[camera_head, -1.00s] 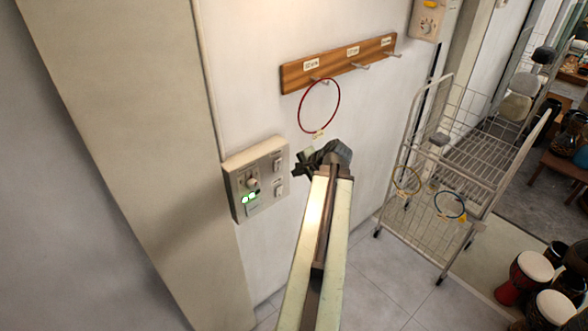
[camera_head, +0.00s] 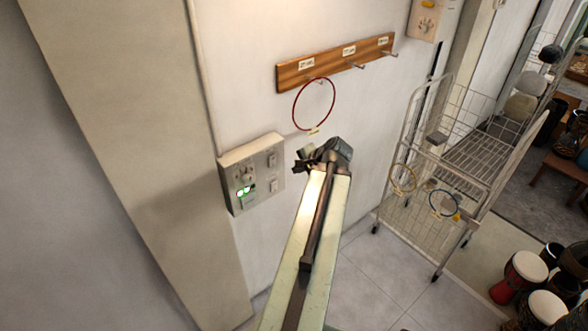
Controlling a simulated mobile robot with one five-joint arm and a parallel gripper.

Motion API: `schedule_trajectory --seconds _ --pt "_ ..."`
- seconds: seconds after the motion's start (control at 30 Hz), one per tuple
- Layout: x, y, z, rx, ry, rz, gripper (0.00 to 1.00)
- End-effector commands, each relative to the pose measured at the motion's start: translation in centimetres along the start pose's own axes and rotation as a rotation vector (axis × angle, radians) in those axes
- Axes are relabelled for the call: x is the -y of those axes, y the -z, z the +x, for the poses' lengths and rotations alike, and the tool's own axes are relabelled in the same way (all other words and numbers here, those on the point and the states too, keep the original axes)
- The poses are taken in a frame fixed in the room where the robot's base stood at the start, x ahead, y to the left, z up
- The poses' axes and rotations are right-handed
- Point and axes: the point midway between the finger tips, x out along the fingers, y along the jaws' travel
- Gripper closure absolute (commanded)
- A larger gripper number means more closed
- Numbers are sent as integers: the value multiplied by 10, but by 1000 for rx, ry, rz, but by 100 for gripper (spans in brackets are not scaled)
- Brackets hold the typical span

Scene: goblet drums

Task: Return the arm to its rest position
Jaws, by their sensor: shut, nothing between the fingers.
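My gripper (camera_head: 303,158) is shut and empty at the end of my raised arm, in the middle of the view. It is small and dark here, just right of the wall switch box and below the red ring. My pale arm link runs from it down to the bottom edge, so the arm is still stretched out toward the wall. A red ring (camera_head: 295,108) with a small tag hangs from the left peg of a wooden peg rail (camera_head: 334,62). The gripper appears apart from the ring.
The switch box (camera_head: 251,172) on the wall shows green lights. A white wire cart (camera_head: 408,220) with a yellow and a blue ring on its side stands to the right. Several drums (camera_head: 526,267) stand at the lower right. The tiled floor between arm and cart is clear.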

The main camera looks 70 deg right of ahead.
Motion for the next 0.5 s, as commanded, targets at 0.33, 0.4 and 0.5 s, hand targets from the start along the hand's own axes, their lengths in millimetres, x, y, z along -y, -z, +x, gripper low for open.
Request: schedule_trajectory --seconds 0.33,0.4,0.5 --pt "-5 10 -4 -12 0 12 100" --pt "-5 10 -5 -12 0 13 100" --pt "-4 0 4 3 -9 -11 100"
